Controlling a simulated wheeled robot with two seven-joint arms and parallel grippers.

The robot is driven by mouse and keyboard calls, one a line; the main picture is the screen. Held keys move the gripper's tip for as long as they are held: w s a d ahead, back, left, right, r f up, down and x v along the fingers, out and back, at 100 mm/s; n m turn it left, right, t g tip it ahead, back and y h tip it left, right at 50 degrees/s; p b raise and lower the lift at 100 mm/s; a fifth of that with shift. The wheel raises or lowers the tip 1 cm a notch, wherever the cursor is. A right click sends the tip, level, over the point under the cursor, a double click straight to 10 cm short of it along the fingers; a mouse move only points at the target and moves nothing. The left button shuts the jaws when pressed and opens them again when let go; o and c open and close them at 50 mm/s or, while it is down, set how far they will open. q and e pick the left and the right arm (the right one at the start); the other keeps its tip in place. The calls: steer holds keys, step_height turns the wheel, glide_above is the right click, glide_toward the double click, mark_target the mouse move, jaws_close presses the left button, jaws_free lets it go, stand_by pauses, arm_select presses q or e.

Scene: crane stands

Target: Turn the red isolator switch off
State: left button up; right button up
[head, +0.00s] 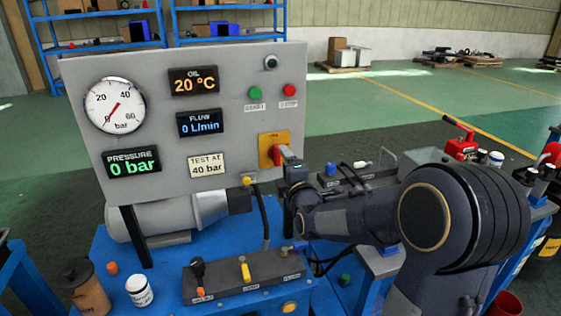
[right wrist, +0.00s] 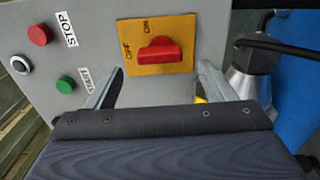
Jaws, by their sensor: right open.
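The red isolator switch (head: 281,154) sits on a yellow plate (head: 266,143) at the right side of the grey panel, partly hidden by my right gripper (head: 289,172) in the head view. In the right wrist view the red switch (right wrist: 158,54) shows whole, with OFF and ON lettering on its yellow plate (right wrist: 180,26). Its bar lies across that picture, its left end towards OFF. My right gripper (right wrist: 157,70) is open and empty, its fingers on either side of the switch and seemingly just short of it. My left gripper is out of view.
The panel (head: 225,65) also carries a gauge, displays, a green button (head: 255,93) and a red button (head: 289,90). Below, a lever block (head: 245,275), a jar (head: 139,290) and a brown bottle (head: 86,287) stand on the blue bench. A black cable hangs below the switch.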

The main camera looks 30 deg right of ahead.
steer(key=v, duration=0.3)
steer(key=shift+w, duration=0.1)
stand_by(0.3)
steer(key=s+a+f+m+g+y+p, duration=0.1)
steer(key=s+a+m+g, duration=0.3)
steer(key=s, duration=0.5)
steer(key=s+a+f+m+g+y+p, duration=0.2)
steer(key=s+a+m, duration=0.4)
steer(key=s, duration=0.4)
steer(key=s+a+f+m+g+y+p, duration=0.1)
steer(key=s+a+f+m+g+y, duration=0.2)
steer(key=s+m, duration=0.4)
steer(key=s+a+g+y, duration=0.1)
steer(key=s+g, duration=0.1)
steer(key=s, duration=0.1)
steer(key=shift+s+a+g+y+p, duration=0.2)
steer(key=shift+a+g+y+p, duration=0.15)
steer(key=shift+a+g+y, duration=0.05)
